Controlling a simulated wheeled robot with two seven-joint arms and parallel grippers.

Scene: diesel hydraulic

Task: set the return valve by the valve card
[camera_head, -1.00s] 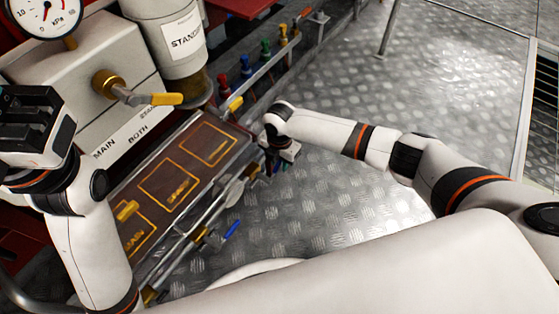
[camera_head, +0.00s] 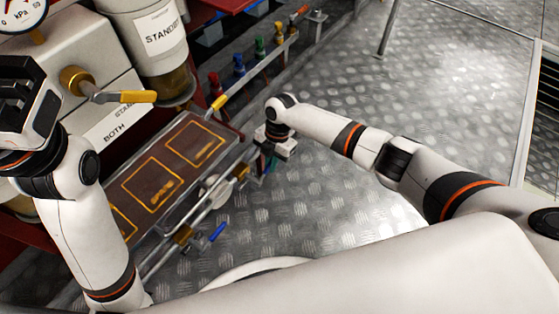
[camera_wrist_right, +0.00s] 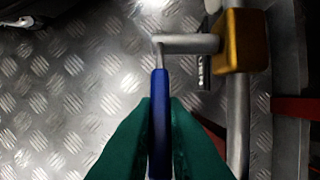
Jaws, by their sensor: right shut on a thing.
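My right gripper (camera_head: 268,160) is low beside the pipe rail at the edge of the brown panel (camera_head: 178,166). In the right wrist view its green fingertips (camera_wrist_right: 160,140) are shut on a blue lever (camera_wrist_right: 159,110). The lever's metal stem joins a brass-coloured valve body (camera_wrist_right: 241,40) on a pipe. In the head view the gripper hides most of this lever. Another blue lever (camera_head: 217,232) sits lower on the rail. My left gripper (camera_head: 18,95) is raised at the left edge; its jaw opening is unclear. I cannot identify a readable valve card.
A yellow-handled selector (camera_head: 125,97) projects from the pale box above the BOTH label. Several coloured fittings (camera_head: 260,50) line the rear rail. The tread-plate floor (camera_head: 440,80) is open at right.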

